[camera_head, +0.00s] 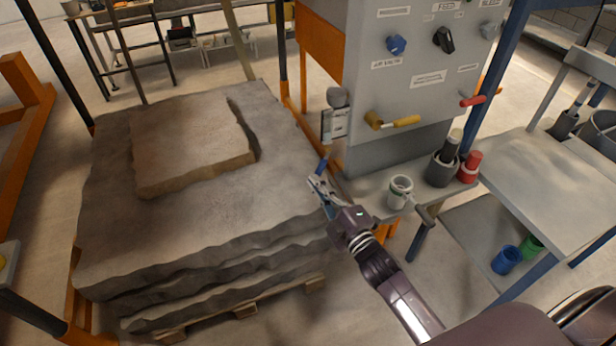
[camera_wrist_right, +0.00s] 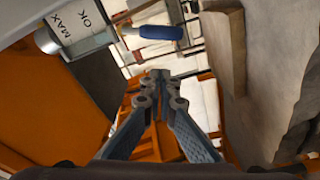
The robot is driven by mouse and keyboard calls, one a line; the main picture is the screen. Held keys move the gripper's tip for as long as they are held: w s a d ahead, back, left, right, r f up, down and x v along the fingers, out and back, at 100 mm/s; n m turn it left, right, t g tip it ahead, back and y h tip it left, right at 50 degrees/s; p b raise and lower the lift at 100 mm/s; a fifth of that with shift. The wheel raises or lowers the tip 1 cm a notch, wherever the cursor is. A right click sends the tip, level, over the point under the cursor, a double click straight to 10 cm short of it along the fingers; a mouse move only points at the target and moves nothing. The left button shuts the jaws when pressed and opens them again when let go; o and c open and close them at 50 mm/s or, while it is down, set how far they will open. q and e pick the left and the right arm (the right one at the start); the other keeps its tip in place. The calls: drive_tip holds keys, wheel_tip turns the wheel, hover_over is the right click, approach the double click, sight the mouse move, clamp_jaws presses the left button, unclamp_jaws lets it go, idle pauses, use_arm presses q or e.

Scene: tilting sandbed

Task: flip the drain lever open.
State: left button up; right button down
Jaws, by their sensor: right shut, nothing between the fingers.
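A small lever with a blue handle (camera_head: 322,165) sits beside the control cabinet, below the gauge. In the right wrist view its blue handle (camera_wrist_right: 160,32) lies crosswise, beyond my fingertips. No label on it can be read, so I cannot confirm it is the drain lever. My right gripper (camera_head: 316,184) is shut and empty, just below the blue handle in the head view. In the wrist view its fingertips (camera_wrist_right: 160,88) meet, with a gap in the picture between them and the handle. A yellow lever (camera_head: 406,121) and a red lever (camera_head: 472,101) are on the cabinet. My left gripper is out of view.
Stacked stone slabs (camera_head: 200,215) on a pallet stand left of my right gripper. The gauge (camera_head: 335,124) is above the blue handle, reading "MAX" and "OK" in the wrist view.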

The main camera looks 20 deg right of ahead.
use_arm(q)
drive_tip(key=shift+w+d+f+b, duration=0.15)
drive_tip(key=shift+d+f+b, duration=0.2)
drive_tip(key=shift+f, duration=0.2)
use_arm(e)
drive_tip(key=s, duration=0.4)
drive_tip(key=shift+s+d, duration=0.1)
drive_tip(key=shift+s, duration=0.1)
